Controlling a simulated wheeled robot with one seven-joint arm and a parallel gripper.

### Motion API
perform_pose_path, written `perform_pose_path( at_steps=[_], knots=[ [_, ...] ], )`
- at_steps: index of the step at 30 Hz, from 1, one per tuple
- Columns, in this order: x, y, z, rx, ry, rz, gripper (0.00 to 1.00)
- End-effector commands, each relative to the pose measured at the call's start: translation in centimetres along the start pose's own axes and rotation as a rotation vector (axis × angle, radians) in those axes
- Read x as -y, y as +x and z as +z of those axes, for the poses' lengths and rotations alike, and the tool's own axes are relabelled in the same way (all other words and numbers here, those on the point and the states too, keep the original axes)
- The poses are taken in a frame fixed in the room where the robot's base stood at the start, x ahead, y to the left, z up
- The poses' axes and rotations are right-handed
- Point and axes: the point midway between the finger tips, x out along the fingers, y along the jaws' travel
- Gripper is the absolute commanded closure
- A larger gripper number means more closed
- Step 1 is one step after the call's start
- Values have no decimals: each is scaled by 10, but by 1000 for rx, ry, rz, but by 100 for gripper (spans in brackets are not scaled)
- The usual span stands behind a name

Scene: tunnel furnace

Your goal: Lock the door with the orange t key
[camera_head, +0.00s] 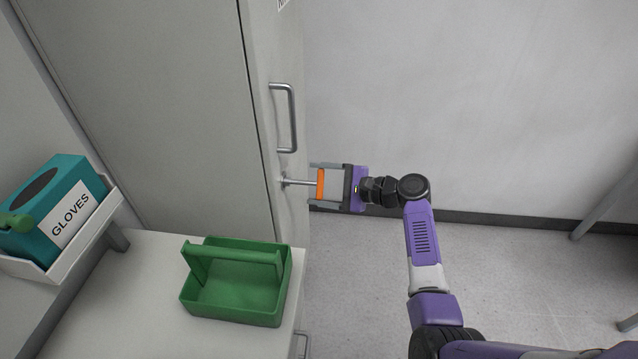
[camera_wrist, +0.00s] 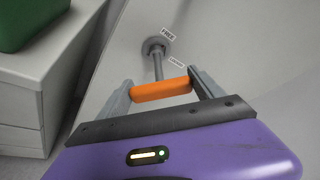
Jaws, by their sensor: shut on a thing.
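The orange T key (camera_head: 320,184) has its metal shaft in the round lock (camera_head: 283,182) on the grey cabinet door (camera_head: 268,120), below the door handle (camera_head: 293,118). My gripper (camera_head: 322,183) is shut on the key's orange crossbar. In the wrist view the orange crossbar (camera_wrist: 161,90) lies between my two grey fingers (camera_wrist: 160,92), and the shaft runs to the lock (camera_wrist: 156,46). The crossbar looks nearly level there, with a slight tilt. A label reading "FREE" (camera_wrist: 168,34) is beside the lock, with a second small label (camera_wrist: 176,62) to its lower right, too small to read surely.
A green open tray with a handle (camera_head: 235,305) stands on the white counter (camera_head: 140,300) at lower left. A teal glove box (camera_head: 60,205) sits in a white holder (camera_head: 110,205) at far left. The floor (camera_head: 540,285) right of the cabinet is clear.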

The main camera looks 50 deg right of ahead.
Motion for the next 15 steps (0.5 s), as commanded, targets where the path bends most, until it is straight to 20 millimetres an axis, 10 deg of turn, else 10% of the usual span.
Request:
perform_pose_path(
  at_steps=[15],
  knots=[
    [4, -1, 1, -1, 111, 44, 80]
  ],
)
